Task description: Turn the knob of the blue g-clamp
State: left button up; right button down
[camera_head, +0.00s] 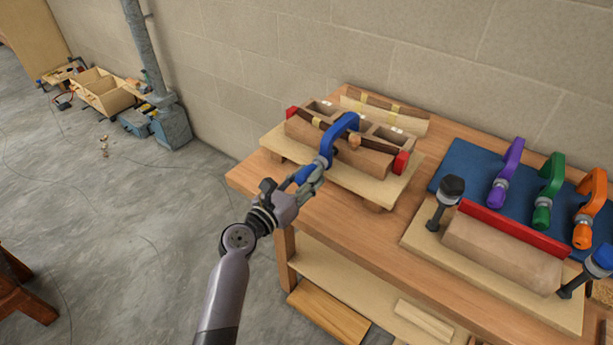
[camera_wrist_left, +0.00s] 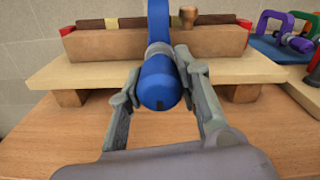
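The blue g-clamp (camera_head: 346,124) sits upright over the long wooden block (camera_head: 375,160) on the raised board at the back of the workbench. Its blue knob (camera_wrist_left: 158,82) points toward me, low on the clamp's near side. My left gripper (camera_head: 312,178) is at the knob, with one finger on each side. In the left wrist view the fingers (camera_wrist_left: 158,80) lie against the knob's sides, and its rounded end shows between them. The clamp's upper part runs out of the top of that view. My right gripper is not in view.
A dark strip with yellow tape and red end pieces (camera_head: 401,162) lies along the block. To the right are a blue mat (camera_head: 455,172) with purple (camera_head: 507,172), green (camera_head: 549,190) and orange (camera_head: 590,208) clamps, and a second jig (camera_head: 500,248) with black bolts. A brick wall stands behind.

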pick_arm(q)
jog(key=c, duration=0.5)
jog(key=shift+c, duration=0.2)
